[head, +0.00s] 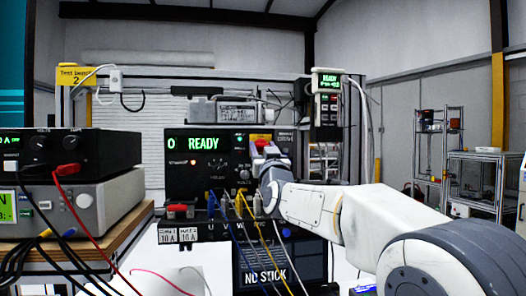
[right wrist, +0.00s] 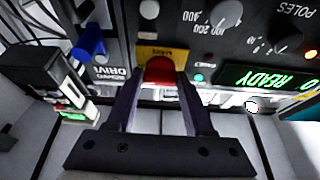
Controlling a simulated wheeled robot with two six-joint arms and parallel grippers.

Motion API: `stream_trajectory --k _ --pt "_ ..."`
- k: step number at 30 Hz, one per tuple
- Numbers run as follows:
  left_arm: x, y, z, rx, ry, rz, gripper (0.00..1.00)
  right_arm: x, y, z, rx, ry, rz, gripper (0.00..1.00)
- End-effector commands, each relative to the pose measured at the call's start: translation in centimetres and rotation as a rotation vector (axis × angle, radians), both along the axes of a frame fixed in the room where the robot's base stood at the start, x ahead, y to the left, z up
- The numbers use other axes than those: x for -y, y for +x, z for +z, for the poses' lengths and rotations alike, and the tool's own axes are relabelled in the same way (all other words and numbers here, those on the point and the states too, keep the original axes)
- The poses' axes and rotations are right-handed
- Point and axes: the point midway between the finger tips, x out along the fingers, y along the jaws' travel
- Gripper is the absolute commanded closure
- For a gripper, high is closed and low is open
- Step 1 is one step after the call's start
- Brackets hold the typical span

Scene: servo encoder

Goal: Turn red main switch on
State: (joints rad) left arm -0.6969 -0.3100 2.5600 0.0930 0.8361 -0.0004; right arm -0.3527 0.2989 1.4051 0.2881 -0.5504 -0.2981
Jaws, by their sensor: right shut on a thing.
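The red main switch (right wrist: 160,70) sits on a yellow plate (right wrist: 162,52) on the black front panel of the servo encoder unit. In the head view, a bit of the red switch (head: 261,144) shows at the panel's upper right. My right gripper (right wrist: 160,84) has its two fingers on either side of the red switch and is shut on it. In the head view, my right gripper (head: 268,158) reaches the panel and covers part of it. The unit's green display (head: 203,144) reads "0 READY". A small green lamp (right wrist: 198,77) beside the switch is lit. My left gripper is not in view.
Coloured cables (head: 238,205) plug in along the panel's lower edge, close under my right arm. Black and grey instruments (head: 85,205) stand on a wooden bench at left. A handheld meter (head: 328,105) hangs at the panel's upper right. Metal shelves (head: 470,170) stand far right.

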Motion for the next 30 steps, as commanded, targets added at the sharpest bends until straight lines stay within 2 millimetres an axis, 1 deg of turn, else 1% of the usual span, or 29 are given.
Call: stream_trajectory --k 1,11,12,13,14,24,26,29,30 --pt "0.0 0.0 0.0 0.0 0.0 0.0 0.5 -0.2 0.1 -0.5 -0.011 0.002 0.004 1.0" --pt "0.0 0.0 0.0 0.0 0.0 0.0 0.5 -0.2 0.1 -0.5 -0.012 0.004 0.004 1.0" --pt "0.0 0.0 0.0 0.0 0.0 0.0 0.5 -0.2 0.1 -0.5 -0.011 0.004 0.004 0.32" --pt "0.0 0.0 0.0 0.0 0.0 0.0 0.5 -0.2 0.1 -0.5 -0.011 0.003 0.003 0.21" --pt "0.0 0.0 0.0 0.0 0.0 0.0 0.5 -0.2 0.1 -0.4 -0.01 0.003 0.003 0.18" --pt "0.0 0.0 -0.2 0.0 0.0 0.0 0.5 0.0 -0.2 -0.3 -0.004 0.004 0.002 0.18" --pt "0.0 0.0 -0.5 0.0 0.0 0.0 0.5 0.1 -0.6 -0.5 -0.004 0.004 0.002 0.18" --pt "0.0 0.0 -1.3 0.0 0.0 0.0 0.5 0.3 -1.9 -1.2 -0.003 0.004 0.002 0.18" --pt "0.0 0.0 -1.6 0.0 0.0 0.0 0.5 0.4 -2.6 -1.5 -0.003 0.004 0.002 0.18"
